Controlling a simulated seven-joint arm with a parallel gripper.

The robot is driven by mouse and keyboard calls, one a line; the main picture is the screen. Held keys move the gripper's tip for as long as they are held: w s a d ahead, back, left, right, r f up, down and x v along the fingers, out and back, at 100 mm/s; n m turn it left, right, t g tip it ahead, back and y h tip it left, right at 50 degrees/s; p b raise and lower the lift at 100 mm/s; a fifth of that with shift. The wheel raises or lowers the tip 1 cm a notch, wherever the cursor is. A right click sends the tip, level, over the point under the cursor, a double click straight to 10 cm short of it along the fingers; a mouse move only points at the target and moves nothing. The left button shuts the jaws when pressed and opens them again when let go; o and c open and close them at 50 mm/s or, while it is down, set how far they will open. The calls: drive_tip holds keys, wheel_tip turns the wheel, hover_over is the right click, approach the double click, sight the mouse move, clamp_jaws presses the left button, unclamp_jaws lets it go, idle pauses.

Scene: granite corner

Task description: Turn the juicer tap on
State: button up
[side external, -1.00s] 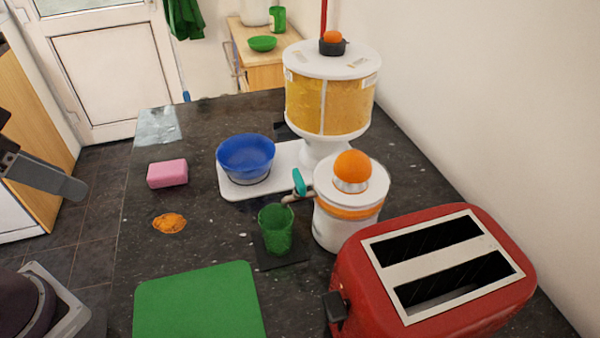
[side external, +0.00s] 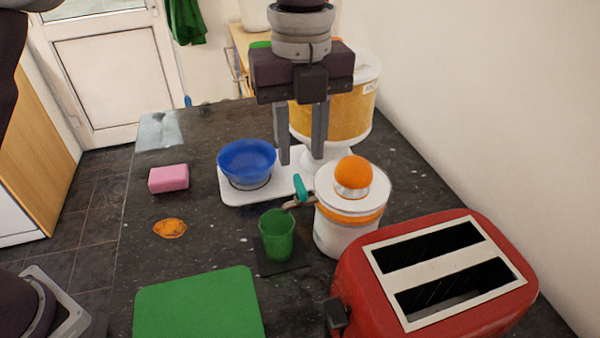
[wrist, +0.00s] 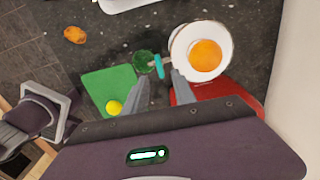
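The white juicer (side external: 340,235) has an orange band and an orange (side external: 352,172) on top; it also shows in the wrist view (wrist: 184,45). Its tap has a teal handle (side external: 300,187) on a spout at its left side, standing tilted upward. A green cup (side external: 277,236) stands below the spout on a dark square pad. My gripper (side external: 300,159) is open and empty, pointing down above and apparently slightly behind the tap. In the wrist view, the teal handle (wrist: 159,66) appears between my fingertips (wrist: 160,75), apart from them as far as I can see.
A blue bowl (side external: 247,160) on a white base is close left of my gripper, and a large yellow drum dispenser (side external: 350,110) stands behind it. A red toaster (side external: 385,300) is at front right. A pink sponge (side external: 168,178) and green board (side external: 200,305) lie left.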

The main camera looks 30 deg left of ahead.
sight(300, 182)
wheel_tip(300, 182, down, 6)
drive_tip(key=shift+f, duration=0.1)
clamp_jaws()
